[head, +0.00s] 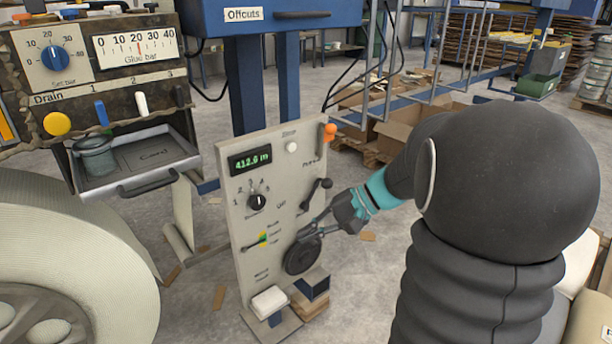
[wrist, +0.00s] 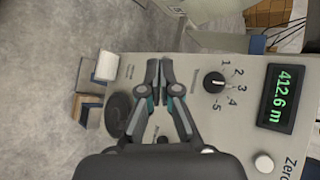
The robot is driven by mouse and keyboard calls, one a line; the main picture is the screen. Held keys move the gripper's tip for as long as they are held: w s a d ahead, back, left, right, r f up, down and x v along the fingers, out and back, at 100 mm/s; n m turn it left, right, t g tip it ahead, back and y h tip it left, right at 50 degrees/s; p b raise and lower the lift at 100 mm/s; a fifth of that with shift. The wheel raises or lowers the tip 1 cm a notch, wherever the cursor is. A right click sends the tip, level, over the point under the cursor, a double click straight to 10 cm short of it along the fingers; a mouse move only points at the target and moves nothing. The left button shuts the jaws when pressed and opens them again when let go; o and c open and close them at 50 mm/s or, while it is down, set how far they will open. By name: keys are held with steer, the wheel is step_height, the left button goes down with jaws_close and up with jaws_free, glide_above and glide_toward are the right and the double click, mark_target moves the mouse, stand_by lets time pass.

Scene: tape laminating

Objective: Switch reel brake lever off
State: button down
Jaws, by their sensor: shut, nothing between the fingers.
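A beige control panel (head: 232,215) stands upright on the floor and carries several controls. A black lever (head: 316,192) sits on its right side, tilted up to the right. The labels are too small to tell which lever is the reel brake. My gripper (head: 318,226) is in front of the panel's lower right, near the black handwheel (head: 302,256). In the wrist view, my gripper (wrist: 158,68) has its fingers together and empty, left of the numbered knob (wrist: 215,82). The fingers hide part of the panel.
The panel also carries a green display (head: 250,160) reading 412.6 m, a white button (head: 292,147) and an orange-tipped lever (head: 329,133). A large pale roll (head: 130,270) is at left. A drawer (head: 140,160) juts out behind it. Cardboard boxes (head: 400,125) lie behind.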

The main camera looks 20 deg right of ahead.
steer(key=w+d+f+m+t, duration=0.2)
steer(key=w+d+t, duration=0.1)
steer(key=d, duration=0.5)
steer(key=w+d+f+m+t+y, duration=0.1)
steer(key=w+d+f+m+t, duration=0.1)
steer(key=d+t, duration=0.3)
steer(key=w+d+f+m+t, duration=0.2)
steer(key=w+d+m+t, duration=0.1)
steer(key=d, duration=1)
steer(key=shift+w+f+m+t+y+b, duration=0.3)
steer(key=shift+w+f+t+y+b, duration=0.15)
steer(key=shift+w+t, duration=0.2)
steer(key=s+a+r+p+x, duration=0.1)
steer(key=a+x, duration=0.1)
steer(key=x, duration=1.1)
steer(key=shift+s, duration=0.45)
steer(key=shift+b, duration=0.4)
